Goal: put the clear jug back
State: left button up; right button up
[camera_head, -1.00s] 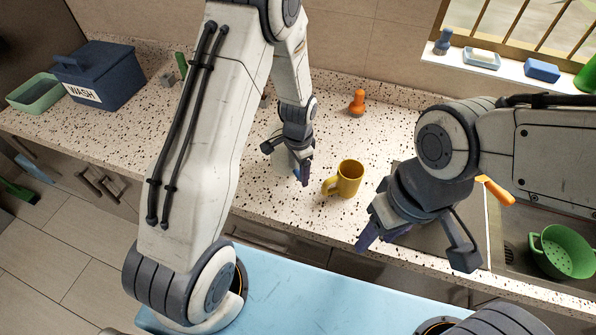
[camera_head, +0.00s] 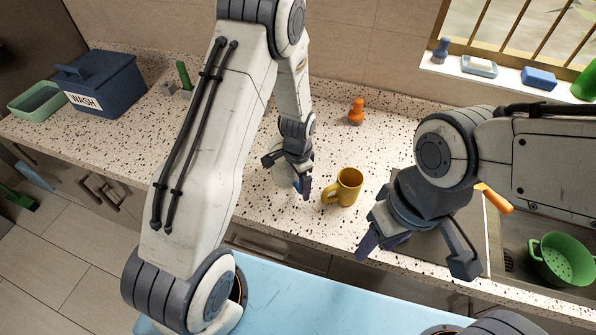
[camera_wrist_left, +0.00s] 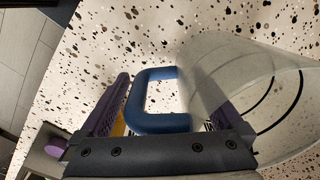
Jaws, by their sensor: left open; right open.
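The clear jug (camera_wrist_left: 235,85) is a see-through cylinder with a blue handle (camera_wrist_left: 165,124). It fills the right side of the left wrist view. In the head view only a pale part of the jug (camera_head: 281,178) shows behind my left gripper (camera_head: 288,178). In the left wrist view my left gripper (camera_wrist_left: 165,112) is open, with the handle between its fingers; I cannot tell whether they touch it. My right gripper (camera_head: 418,252) is open and empty over the front of the counter, right of the yellow mug (camera_head: 349,187).
An orange-topped brush (camera_head: 356,112) stands behind the mug. A blue WASH box (camera_head: 110,82) and green tub (camera_head: 22,112) are at the left. A green colander (camera_head: 562,262) sits in the sink at the right.

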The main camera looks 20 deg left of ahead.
pick_arm(q)
notch_tip(320, 180, up, 11)
jog(key=b, duration=0.2)
jog(key=shift+b, duration=0.4)
jog(key=shift+s+d+r, duration=0.35)
jog(key=shift+d+r, duration=0.1)
jog(key=shift+r, duration=0.1)
jog(key=shift+s+d+r, duration=0.3)
jog(key=shift+d+r, duration=0.1)
jog(key=shift+r, duration=0.1)
jog(key=s+d+r, duration=0.2)
jog(key=s+d, duration=0.1)
jog(key=s, duration=0.4)
jog(key=s+d+r+n, duration=0.1)
jog(key=s+d+r, duration=0.2)
jog(key=s, duration=0.5)
jog(key=s+d+r+h, duration=0.1)
jog(key=s+d+r, duration=0.2)
jog(key=s, duration=0.4)
jog(key=shift+s, duration=0.35)
jog(key=shift+f, duration=0.1)
